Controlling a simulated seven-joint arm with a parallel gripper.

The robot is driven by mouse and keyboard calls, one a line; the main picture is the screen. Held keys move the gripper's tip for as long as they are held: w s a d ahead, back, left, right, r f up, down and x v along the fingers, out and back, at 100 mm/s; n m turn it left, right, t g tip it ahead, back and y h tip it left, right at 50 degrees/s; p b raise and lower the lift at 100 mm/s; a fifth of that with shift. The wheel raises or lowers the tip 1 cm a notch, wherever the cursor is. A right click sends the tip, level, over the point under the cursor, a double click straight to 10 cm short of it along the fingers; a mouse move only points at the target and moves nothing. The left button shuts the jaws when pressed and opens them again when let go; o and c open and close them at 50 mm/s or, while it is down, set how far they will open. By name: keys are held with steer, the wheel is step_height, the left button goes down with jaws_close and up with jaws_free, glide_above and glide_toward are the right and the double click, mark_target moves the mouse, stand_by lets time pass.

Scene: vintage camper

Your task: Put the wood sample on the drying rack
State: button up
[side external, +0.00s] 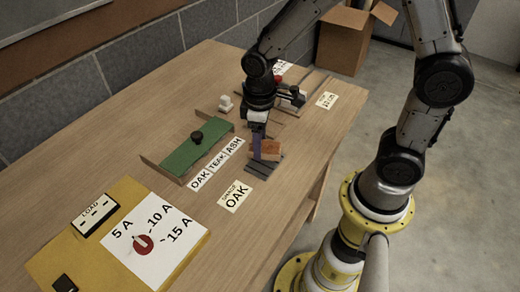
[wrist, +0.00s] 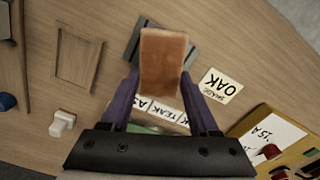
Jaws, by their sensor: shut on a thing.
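The wood sample (side external: 268,147) is a reddish-brown block. My gripper (side external: 258,148) is shut on it, with purple fingers on either side. In the wrist view the wood sample (wrist: 163,62) sits between the fingertips of my gripper (wrist: 160,82). A dark grey slatted piece, seemingly the drying rack (side external: 263,169), lies on the bench just below the block. In the wrist view the rack (wrist: 132,44) is partly hidden behind the block. I cannot tell whether the block touches the rack.
A green board with a black knob (side external: 195,153) lies left of the gripper, beside OAK, TEAK and ASH labels (side external: 216,163). An OAK card (side external: 235,196) lies in front of the rack. A yellow dial panel (side external: 128,235) is at front left. A small white piece (side external: 226,104) stands behind.

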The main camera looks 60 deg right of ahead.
steer(key=shift+f, duration=1.5)
steer(key=o, duration=1.4)
steer(key=shift+f, duration=0.15)
steer(key=shift+c, duration=0.2)
